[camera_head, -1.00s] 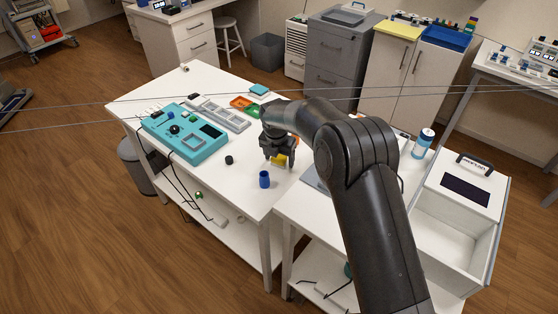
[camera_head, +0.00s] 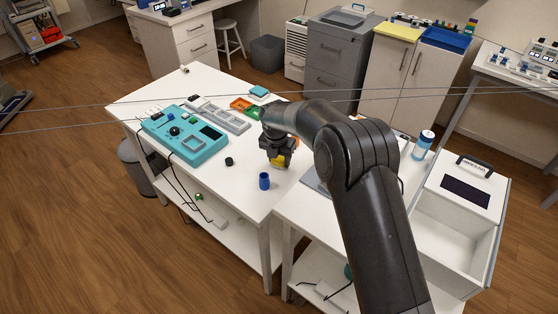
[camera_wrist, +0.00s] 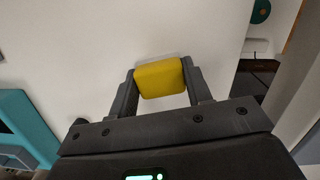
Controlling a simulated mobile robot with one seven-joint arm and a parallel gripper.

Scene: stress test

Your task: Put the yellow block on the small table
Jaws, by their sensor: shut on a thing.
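The yellow block (camera_wrist: 160,78) sits between the two fingers of my gripper (camera_wrist: 160,84) in the wrist view, with a finger against each side. In the head view my gripper (camera_head: 277,160) points down over the right part of a white table (camera_head: 220,200), and a bit of the yellow block (camera_head: 278,161) shows at the fingertips. The gripper is shut on the block. I cannot tell whether the block touches the tabletop. Which table is the small one is not clear from these frames.
A teal device (camera_head: 185,135) is farther left. An open white box (camera_head: 450,222) and a blue-and-white bottle (camera_head: 423,144) are at right.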

